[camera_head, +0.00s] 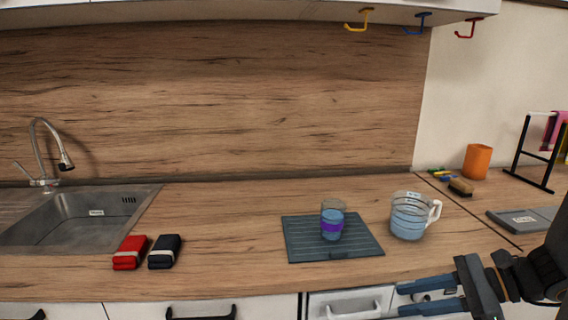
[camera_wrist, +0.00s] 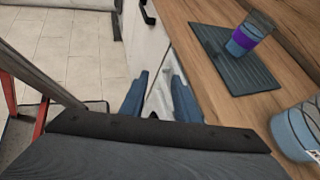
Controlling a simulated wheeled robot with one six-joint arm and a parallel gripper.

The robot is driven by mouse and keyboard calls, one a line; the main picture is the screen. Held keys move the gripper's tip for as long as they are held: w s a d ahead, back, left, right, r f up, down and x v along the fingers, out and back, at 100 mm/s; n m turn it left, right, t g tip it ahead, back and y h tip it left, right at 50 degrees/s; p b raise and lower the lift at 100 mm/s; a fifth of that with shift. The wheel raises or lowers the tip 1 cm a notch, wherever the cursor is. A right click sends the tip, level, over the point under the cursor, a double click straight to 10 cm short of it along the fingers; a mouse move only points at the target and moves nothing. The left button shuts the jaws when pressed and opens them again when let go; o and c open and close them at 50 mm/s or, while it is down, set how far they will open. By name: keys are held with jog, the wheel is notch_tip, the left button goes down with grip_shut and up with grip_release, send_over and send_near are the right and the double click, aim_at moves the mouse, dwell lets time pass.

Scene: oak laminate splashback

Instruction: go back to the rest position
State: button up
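My gripper (camera_head: 430,296) is at the lower right of the head view, in front of the counter's front edge and drawers. Its two blue fingers are apart with nothing between them. In the wrist view, the gripper (camera_wrist: 160,92) points along the cabinet front, also empty. A clear glass with a purple band (camera_head: 332,226) and blue liquid stands upright on the dark ribbed mat (camera_head: 300,248). A measuring jug (camera_head: 408,222) with a white handle and blue liquid stands right of the mat. My gripper touches neither.
A red folded cloth (camera_head: 130,252) and a black one (camera_head: 165,252) lie near the sink (camera_head: 70,222). At right are an orange cup (camera_head: 477,161), a brush (camera_head: 461,187), a grey scale-like device (camera_head: 522,219) and a black rack (camera_head: 532,150). Hooks (camera_head: 423,22) hang above. Counter between cloths and mat is clear.

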jog(key=s+a+f+n+g+h, duration=0.3)
jog(key=s+a+n+g+h, duration=0.35)
jog(key=n, duration=0.55)
jog(key=shift+w+a+r+n+t+h, duration=0.45)
jog(key=shift+w+n+h, duration=0.3)
jog(key=shift+n, duration=0.6)
jog(key=shift+w+a+r+n+t+h, duration=0.3)
jog(key=shift+w+r+n+t+h, duration=0.35)
jog(key=shift+n, duration=0.75)
jog(key=shift+w+a+r+n+t+h, duration=0.25)
jog(key=shift+w+a+n+h, duration=0.25)
jog(key=shift+n+h, duration=0.65)
jog(key=shift+d, duration=0.1)
